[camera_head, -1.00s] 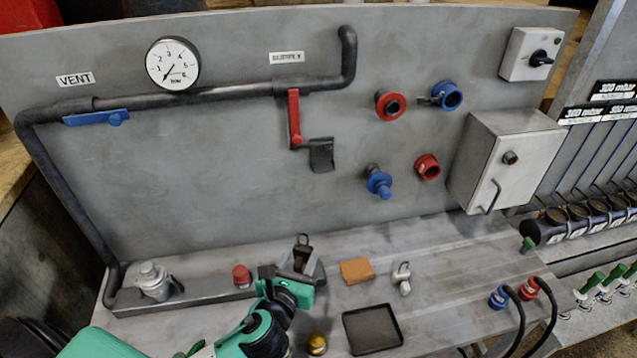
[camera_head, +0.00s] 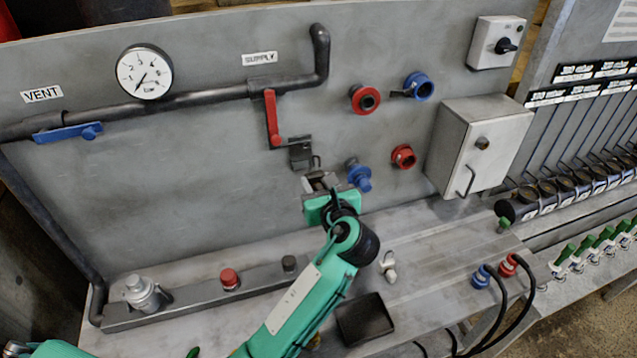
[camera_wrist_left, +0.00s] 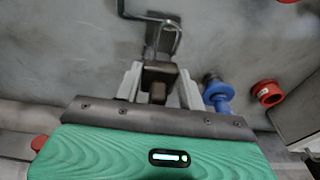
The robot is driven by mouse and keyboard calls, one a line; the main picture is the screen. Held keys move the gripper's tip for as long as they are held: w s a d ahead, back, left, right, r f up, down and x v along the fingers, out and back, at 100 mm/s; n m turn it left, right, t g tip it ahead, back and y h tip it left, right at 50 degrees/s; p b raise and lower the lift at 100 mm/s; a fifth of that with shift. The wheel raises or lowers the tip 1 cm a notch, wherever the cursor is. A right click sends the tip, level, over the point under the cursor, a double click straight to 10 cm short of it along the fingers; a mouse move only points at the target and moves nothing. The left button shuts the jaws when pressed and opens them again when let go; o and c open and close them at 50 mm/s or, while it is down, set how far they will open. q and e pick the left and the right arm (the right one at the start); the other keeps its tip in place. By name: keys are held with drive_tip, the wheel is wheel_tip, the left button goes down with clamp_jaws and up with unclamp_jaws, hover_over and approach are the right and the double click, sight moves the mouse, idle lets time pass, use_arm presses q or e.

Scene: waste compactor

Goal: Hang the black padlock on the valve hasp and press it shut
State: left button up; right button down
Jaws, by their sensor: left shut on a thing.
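The black padlock (camera_wrist_left: 158,80) is between the fingers of my left gripper (camera_head: 319,184), its wire shackle (camera_wrist_left: 167,38) pointing up toward the panel. In the head view the shackle (camera_head: 316,162) shows just below and right of the dark valve hasp (camera_head: 300,152). The hasp hangs under the red supply valve lever (camera_head: 272,118), which points down. In the left wrist view the shackle overlaps the hasp plate (camera_wrist_left: 148,10); I cannot tell whether it passes through it. My gripper and arm partly hide the padlock body. My right gripper is not in view.
A blue fitting (camera_head: 358,177) sits close to the right of my left gripper, with a red fitting (camera_head: 404,157) beyond. The grey cabinet (camera_head: 478,148) juts out further right. A dark tray (camera_head: 365,320) and small metal part (camera_head: 388,268) lie on the bench.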

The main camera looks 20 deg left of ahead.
sight(313, 172)
use_arm(q)
drive_tip(key=shift+r+p, duration=0.2)
drive_tip(key=shift+p, duration=0.6)
drive_tip(key=shift+a, duration=0.1)
drive_tip(key=p+x, duration=0.1)
drive_tip(key=x, duration=0.2)
drive_tip(key=shift+w+a+r+p, duration=0.1)
drive_tip(key=shift+w+r+p, duration=0.05)
drive_tip(key=shift+w+p, duration=0.15)
drive_tip(key=shift+p+x, duration=0.3)
drive_tip(key=shift+x, duration=0.7)
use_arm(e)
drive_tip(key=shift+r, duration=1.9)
use_arm(q)
drive_tip(key=shift+r, duration=0.1)
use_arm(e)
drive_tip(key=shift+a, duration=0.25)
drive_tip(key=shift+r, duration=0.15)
